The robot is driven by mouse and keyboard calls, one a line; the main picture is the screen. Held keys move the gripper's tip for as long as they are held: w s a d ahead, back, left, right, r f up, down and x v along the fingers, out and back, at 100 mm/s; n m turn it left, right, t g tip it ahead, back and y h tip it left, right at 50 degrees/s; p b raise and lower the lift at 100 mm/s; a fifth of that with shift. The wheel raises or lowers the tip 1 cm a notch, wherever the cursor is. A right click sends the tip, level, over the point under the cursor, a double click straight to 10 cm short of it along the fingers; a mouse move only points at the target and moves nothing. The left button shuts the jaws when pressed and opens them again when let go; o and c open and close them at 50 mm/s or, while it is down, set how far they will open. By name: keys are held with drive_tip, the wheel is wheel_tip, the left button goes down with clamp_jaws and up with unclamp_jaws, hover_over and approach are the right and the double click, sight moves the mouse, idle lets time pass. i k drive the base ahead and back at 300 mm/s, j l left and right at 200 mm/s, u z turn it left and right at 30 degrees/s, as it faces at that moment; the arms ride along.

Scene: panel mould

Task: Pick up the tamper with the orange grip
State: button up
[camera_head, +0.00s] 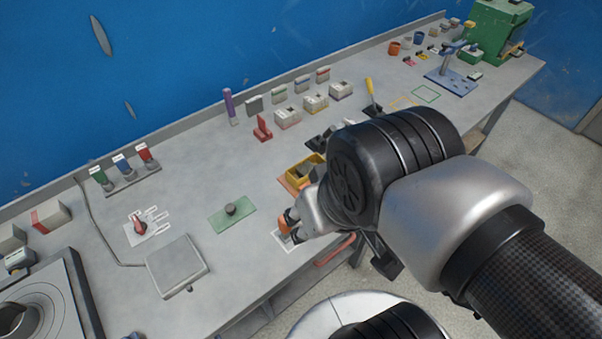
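An orange piece (284,226), which looks like the grip of the tamper, shows near the table's front edge beside a white-outlined mark. Most of the tamper is hidden behind my gripper and wrist. My gripper (291,218) is at the orange piece, with its dark fingers close to it or around it. My arm blocks the view of the fingertips, so I cannot tell whether they touch the grip or are shut.
A yellow bin (304,171) stands just behind my gripper. A green mat (232,214) with a dark knob lies to the left, and a grey scale-like plate (176,264) is further left. Small boxes (288,118) line the back. A red bar (335,250) shows at the front edge.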

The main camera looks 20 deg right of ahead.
sight(285, 236)
drive_tip(key=l, duration=0.35)
drive_tip(key=l+u, duration=0.35)
drive_tip(key=l, duration=0.5)
drive_tip(key=l+u, duration=0.35)
drive_tip(key=l, duration=0.5)
drive_tip(key=u, duration=0.45)
